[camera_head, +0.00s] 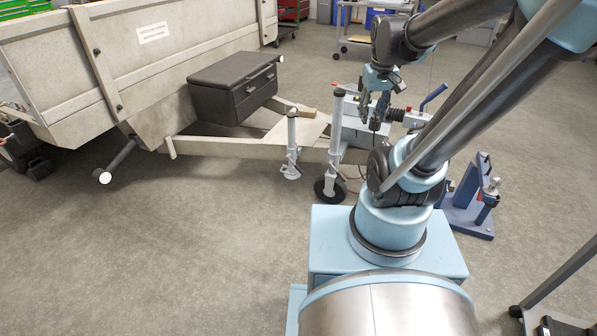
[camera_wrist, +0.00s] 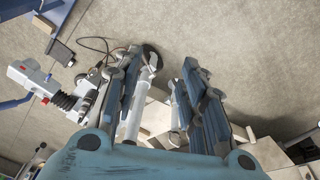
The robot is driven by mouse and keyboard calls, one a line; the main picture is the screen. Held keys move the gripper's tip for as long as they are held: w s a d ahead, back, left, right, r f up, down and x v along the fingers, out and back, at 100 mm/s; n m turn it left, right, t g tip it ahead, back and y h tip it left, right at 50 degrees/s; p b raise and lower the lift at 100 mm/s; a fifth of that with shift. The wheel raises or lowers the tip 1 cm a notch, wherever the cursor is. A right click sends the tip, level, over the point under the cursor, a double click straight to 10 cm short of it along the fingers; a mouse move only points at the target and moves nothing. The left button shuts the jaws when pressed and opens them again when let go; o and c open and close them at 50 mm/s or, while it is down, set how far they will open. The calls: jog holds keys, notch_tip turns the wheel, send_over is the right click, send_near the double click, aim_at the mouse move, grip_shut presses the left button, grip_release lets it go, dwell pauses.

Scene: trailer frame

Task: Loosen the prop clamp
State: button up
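My gripper (camera_head: 376,108) is above the front of the trailer drawbar. In the wrist view my gripper (camera_wrist: 166,66) has its two dark blue-grey fingers spread apart, with nothing between the tips. A light grey prop stand (camera_head: 291,145) with a flat foot stands upright at the drawbar, left of my gripper. A similar tube with a black jockey wheel (camera_head: 328,189) stands just right of it. The wrist view shows two pale tubes partly behind my fingers. The prop clamp itself is too small or hidden to make out clearly.
The trailer drawbar (camera_head: 230,147) runs left to the trailer body (camera_head: 150,60), with a black toolbox (camera_head: 234,87) on it. A blue stand (camera_head: 470,205) is at right.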

jog(key=w+a+f+n, duration=0.1)
jog(key=w+a+n, duration=0.3)
jog(key=w, duration=1.1)
jog(key=n, duration=0.6)
send_over(298, 168)
jog(key=s+a, duration=0.1)
notch_tip(298, 168, down, 40)
jog(key=shift+g+h, duration=0.3)
jog(key=f, duration=0.5)
jog(key=w+f, duration=0.1)
jog(key=f, duration=0.5)
jog(key=w+d+f, duration=0.1)
jog(key=f, duration=0.4)
jog(key=shift+f, duration=0.2)
jog(key=shift+a, duration=0.1)
grip_shut()
